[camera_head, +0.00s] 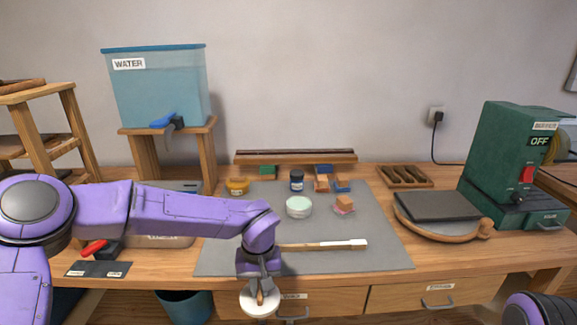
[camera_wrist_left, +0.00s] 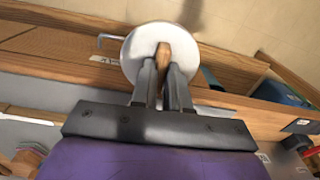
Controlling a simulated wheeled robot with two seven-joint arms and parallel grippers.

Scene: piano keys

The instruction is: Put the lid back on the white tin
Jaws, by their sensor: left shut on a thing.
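The white tin (camera_head: 299,207) stands upright and open on the grey mat, with pale green contents showing at its top. The lid is a white disc (camera_head: 250,306) with a wooden knob. My left gripper (camera_head: 261,287) is shut on the knob and holds the lid in front of the bench's front edge, nearer the camera than the tin. In the left wrist view the two fingers (camera_wrist_left: 163,72) grip the knob (camera_wrist_left: 164,50), with the white lid (camera_wrist_left: 136,52) beyond them. My right gripper is not in view; only part of my right arm shows at the bottom right corner.
A water tank (camera_head: 160,90) stands back left, and a green machine (camera_head: 505,160) stands right.

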